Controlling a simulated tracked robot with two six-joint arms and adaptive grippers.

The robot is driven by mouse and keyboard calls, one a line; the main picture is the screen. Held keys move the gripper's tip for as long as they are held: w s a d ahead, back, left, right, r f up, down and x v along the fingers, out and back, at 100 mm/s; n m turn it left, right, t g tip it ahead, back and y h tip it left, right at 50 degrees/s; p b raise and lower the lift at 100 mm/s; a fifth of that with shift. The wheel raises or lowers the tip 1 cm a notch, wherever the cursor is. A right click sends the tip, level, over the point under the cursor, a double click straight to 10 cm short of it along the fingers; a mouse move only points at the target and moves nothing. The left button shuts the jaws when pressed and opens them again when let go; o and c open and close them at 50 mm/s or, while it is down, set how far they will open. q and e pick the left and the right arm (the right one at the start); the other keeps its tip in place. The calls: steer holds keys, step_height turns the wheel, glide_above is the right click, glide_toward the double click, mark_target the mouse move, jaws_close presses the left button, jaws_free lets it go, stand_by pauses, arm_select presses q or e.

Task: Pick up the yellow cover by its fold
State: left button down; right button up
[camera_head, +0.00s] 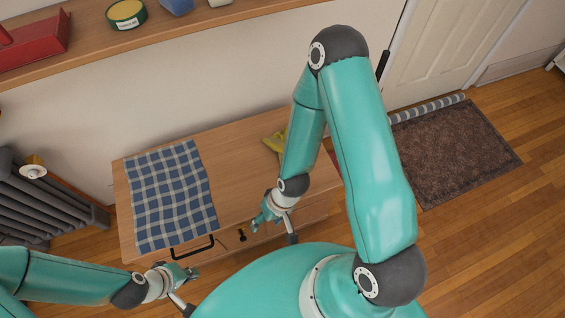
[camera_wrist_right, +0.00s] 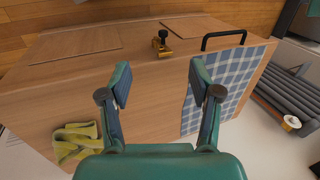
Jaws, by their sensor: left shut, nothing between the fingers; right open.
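The yellow cover (camera_head: 276,141) lies crumpled on the wooden cabinet top, partly hidden behind my right arm in the head view. In the right wrist view the yellow cover (camera_wrist_right: 76,142) is at the lower left, with raised folds, partly hidden by the gripper body. My right gripper (camera_wrist_right: 160,85) is open and empty above the cabinet top, with the cover to the left of its fingers in that view. The right gripper (camera_head: 258,222) also shows near the cabinet's front edge in the head view. My left gripper (camera_head: 192,273) is shut and empty in front of the cabinet's left part.
A blue checked cloth (camera_head: 172,195) covers the left part of the cabinet top (camera_head: 235,165). A dark handle (camera_head: 192,247) and a small brass-and-black latch (camera_wrist_right: 161,43) are at the front edge. A shelf (camera_head: 170,33) with a red box and tin is above. A radiator (camera_head: 45,200) stands left.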

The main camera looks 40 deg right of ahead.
steer(key=shift+o, duration=1.1)
steer(key=w+d+f+m+b, duration=0.1)
steer(key=w+f+b, duration=0.2)
steer(key=w+b, duration=0.1)
steer(key=shift+w+d+f, duration=0.25)
steer(key=shift+w+f, duration=0.1)
steer(key=shift+w, duration=0.05)
steer(key=w+d+m+h+b, duration=0.4)
steer(key=w+d+m+b, duration=0.3)
steer(key=w+d+b, duration=0.95)
steer(key=shift+g, duration=0.3)
steer(key=f+b, duration=0.1)
steer(key=f, duration=0.1)
steer(key=s+f+b, duration=0.1)
steer(key=f, duration=0.2)
steer(key=s+d+f+b, duration=0.1)
steer(key=f+b, duration=0.1)
steer(key=f, duration=0.1)
steer(key=shift+f+b, duration=0.5)
steer(key=shift+f, duration=0.05)
steer(key=shift+f, duration=0.15)
